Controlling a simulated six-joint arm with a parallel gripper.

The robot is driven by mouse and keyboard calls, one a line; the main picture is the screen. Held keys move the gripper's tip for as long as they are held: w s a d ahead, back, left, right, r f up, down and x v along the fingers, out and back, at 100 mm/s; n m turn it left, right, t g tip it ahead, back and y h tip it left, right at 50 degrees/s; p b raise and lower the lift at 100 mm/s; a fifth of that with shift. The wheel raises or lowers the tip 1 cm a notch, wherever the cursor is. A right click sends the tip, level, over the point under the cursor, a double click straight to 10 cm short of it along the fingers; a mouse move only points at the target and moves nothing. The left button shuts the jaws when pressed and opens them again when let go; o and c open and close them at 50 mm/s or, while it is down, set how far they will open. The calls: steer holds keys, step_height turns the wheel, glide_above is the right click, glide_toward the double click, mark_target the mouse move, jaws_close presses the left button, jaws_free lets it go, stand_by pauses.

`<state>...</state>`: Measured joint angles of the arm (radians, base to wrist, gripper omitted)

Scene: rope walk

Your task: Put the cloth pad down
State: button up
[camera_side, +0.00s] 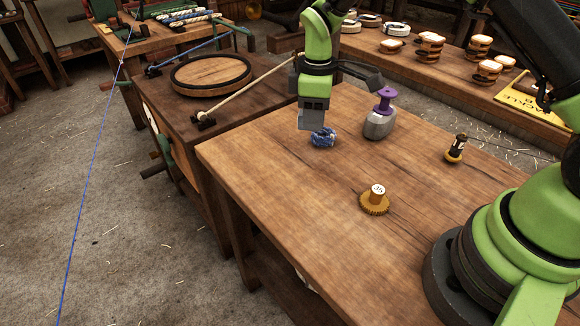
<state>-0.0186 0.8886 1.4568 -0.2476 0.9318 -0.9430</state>
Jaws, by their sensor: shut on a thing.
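A crumpled blue and white cloth pad (323,138) is at the lower end of my gripper (320,129), near the far left part of the wooden table. My gripper points down and is shut on the pad. The fingertips are largely hidden behind the gripper body and the pad. The pad is at or just above the table top; I cannot tell whether it touches the wood.
A grey weight with a purple spool-shaped top (381,115) stands close right of my gripper. A yellow-brown toothed piece with a white-topped knob (375,200) and a small black and brass item (456,149) stand on the table (270,215). The table's front left is clear.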

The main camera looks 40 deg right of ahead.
steer(key=w+a, duration=0.1)
steer(key=a, duration=0.2)
glide_above(294, 168)
steer(key=shift+n, duration=0.4)
step_height(294, 168, down, 5)
steer(key=shift+s+f, duration=0.1)
steer(key=shift+f, duration=2.3)
steer(key=shift+f, duration=0.1)
steer(key=o, duration=0.9)
